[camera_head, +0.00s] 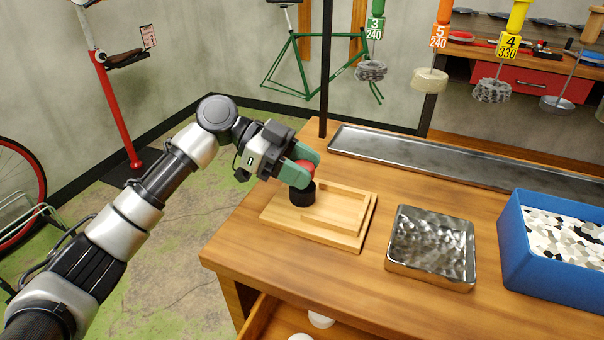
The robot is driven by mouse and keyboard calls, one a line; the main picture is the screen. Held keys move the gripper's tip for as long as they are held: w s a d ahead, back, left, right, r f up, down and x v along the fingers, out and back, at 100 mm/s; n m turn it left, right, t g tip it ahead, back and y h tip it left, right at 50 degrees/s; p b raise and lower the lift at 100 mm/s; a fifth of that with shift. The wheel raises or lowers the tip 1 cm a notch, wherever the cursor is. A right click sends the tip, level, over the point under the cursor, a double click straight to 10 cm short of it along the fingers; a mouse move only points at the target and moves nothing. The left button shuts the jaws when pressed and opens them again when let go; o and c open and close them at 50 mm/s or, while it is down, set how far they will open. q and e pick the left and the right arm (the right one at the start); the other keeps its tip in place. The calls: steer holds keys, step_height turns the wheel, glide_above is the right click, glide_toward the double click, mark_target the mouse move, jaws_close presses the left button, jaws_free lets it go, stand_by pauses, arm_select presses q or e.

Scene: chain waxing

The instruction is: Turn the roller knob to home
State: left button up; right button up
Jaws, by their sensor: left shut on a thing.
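A small knob with a red top (308,166) and a black round base (303,196) stands at the left part of a shallow wooden tray (345,239) on the workbench. I take it to be the roller knob; no marking for home can be made out on it. My left gripper (302,169) reaches in from the left, with its green fingers shut around the red top. The fingers hide part of the top. The black base shows below them, and I cannot tell whether it is fixed to the tray. My right gripper is not in view.
A metal pan (432,244) and a blue bin (508,250) of black and white pieces stand to the right. A long metal tray (455,165) lies along the back. A front drawer (265,312) is open.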

arm_select(q)
steer(key=m+g+y, duration=0.2)
steer(key=m+g, duration=0.2)
steer(key=shift+m+g+y, duration=0.4)
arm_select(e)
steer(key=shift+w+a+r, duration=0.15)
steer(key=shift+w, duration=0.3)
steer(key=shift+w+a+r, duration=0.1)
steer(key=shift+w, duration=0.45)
arm_select(q)
steer(key=shift+y, duration=0.3)
steer(key=o, duration=0.9)
steer(key=shift+c, duration=0.2)
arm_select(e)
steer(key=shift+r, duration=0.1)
